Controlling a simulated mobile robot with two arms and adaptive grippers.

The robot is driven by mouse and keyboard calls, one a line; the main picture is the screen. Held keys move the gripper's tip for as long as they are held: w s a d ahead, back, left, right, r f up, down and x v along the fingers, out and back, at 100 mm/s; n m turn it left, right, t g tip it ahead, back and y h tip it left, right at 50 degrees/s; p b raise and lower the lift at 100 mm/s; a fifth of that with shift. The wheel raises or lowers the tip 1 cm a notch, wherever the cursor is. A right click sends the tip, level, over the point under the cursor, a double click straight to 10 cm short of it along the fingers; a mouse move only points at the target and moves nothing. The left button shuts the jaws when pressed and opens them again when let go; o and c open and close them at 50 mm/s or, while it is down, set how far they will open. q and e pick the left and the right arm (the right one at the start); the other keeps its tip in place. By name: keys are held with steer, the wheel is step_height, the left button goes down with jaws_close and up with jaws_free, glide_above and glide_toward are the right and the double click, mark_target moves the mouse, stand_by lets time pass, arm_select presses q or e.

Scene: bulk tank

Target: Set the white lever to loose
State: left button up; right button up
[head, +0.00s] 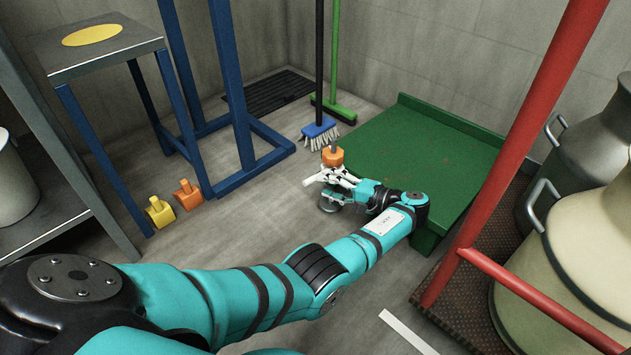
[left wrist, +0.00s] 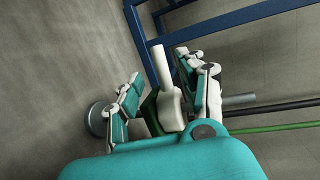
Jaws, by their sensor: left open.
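The white lever (head: 313,180) sits low above the floor, beside the left edge of a green platform, just below an orange fitting (head: 332,156). My left gripper (head: 333,184) is at the lever and partly covers it in the head view. In the left wrist view, the white lever (left wrist: 171,101) stands between the two open fingers of my left gripper (left wrist: 165,78). I cannot tell whether a finger touches it. A round grey disc (head: 329,206) shows beside the gripper, and also in the left wrist view (left wrist: 97,118). My right gripper is not in view.
The green platform (head: 430,150) is right of the gripper. A red rail (head: 510,150) and large metal cans (head: 575,240) stand farther right. Brushes (head: 319,130) lean behind. Floor left of the lever is clear.

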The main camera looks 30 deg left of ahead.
arm_select(q)
steer(key=d+r, duration=0.1)
steer(key=d, duration=0.5)
stand_by(0.4)
